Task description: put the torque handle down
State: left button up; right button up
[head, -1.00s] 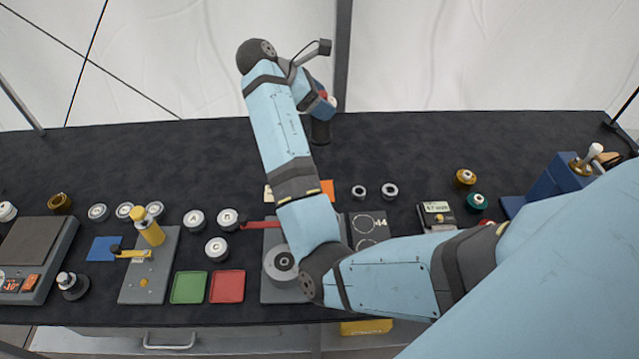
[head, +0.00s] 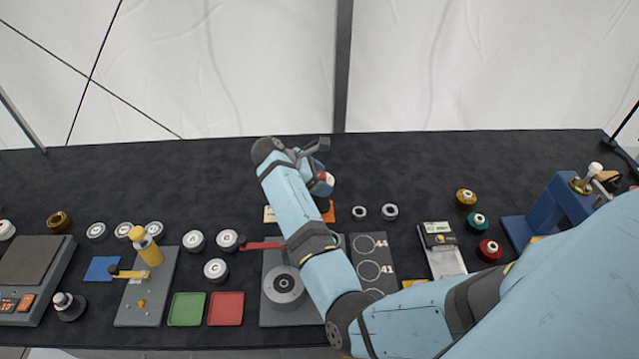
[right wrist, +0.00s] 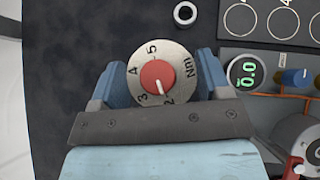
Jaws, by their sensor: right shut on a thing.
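The torque handle (right wrist: 172,92) has a round pale dial marked with numbers and "Nm" and a red centre with a white pointer. In the right wrist view it sits between the blue fingers of my right gripper (right wrist: 160,83), which is shut on it. In the head view, its red and white top (head: 327,179) shows at the end of my right gripper (head: 321,182), over the back middle of the dark table. The gripper hides its lower part, so I cannot tell whether it touches the table. My left gripper is not in view.
The dark table (head: 190,180) is clear behind and left of the gripper. A plate with marked circles (head: 371,250) is in front. A green 0.0 display (right wrist: 247,73) is close on the right in the wrist view.

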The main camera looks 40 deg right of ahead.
jog(key=shift+f, duration=0.9)
jog(key=shift+f, duration=0.15)
jog(key=o, duration=1.5)
